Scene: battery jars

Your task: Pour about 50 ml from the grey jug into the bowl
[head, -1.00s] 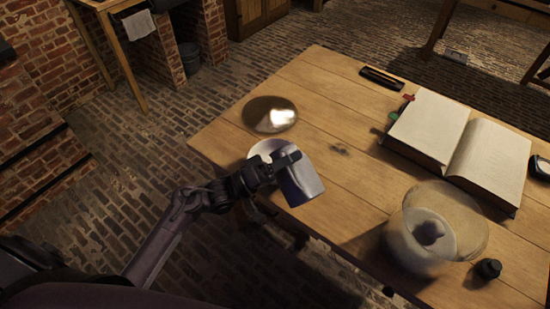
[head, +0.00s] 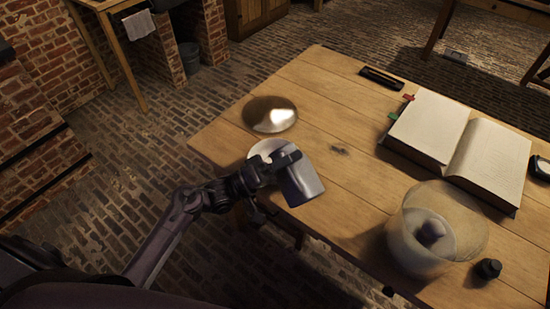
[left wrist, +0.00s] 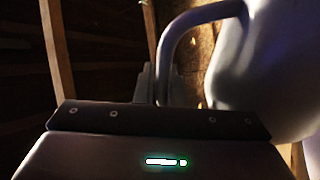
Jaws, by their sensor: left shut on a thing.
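The grey jug (head: 303,180) is held tilted near the table's left front edge. My left gripper (head: 285,163) is shut on it. In the left wrist view the jug's body (left wrist: 275,65) fills the upper right and its curved handle (left wrist: 170,50) comes down to my gripper (left wrist: 160,95). I cannot see the bowl's contents or any liquid stream. My right gripper does not show in any view.
An open book (head: 465,145) and a dark pen case (head: 381,78) lie farther back. A glass jar (head: 415,240) and a small black bottle (head: 488,269) stand at the right front. The table (head: 335,175) is clear in the middle.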

